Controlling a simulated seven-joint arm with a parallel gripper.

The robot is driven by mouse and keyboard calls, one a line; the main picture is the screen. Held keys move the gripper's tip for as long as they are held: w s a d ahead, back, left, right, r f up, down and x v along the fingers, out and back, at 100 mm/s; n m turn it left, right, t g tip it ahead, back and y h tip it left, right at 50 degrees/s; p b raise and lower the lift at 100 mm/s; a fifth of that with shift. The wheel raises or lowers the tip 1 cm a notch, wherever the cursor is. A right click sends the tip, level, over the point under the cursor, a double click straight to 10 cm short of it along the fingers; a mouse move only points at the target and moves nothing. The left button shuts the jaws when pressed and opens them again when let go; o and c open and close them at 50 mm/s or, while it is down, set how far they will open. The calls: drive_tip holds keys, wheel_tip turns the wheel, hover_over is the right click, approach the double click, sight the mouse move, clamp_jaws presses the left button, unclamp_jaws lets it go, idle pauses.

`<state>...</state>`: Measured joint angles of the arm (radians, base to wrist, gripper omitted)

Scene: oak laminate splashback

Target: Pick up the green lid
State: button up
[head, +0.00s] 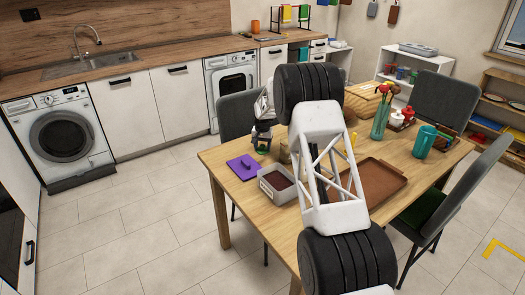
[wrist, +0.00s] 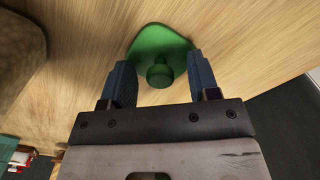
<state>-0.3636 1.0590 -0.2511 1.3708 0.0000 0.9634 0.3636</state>
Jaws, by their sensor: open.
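The green lid (wrist: 158,42) lies on the wooden table in the wrist view, with its round knob (wrist: 160,74) towards my gripper (wrist: 160,66). The two blue-grey fingers are spread, one on each side of the knob, with gaps showing on both sides. The fingers are apart and hold nothing. In the head view, my gripper (head: 263,136) is over the table's far left part, and a small bit of the green lid (head: 262,147) shows below it. My arm hides some of the table there.
A purple lid (head: 244,167) and a grey container (head: 275,187) with dark red contents are near the lid. A brown tray (head: 374,181), a teal cup (head: 424,142) and a vase (head: 380,122) stand farther right. A grey chair (head: 238,112) is behind my gripper.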

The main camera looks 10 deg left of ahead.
idle(0.5)
drive_tip(key=c, duration=1)
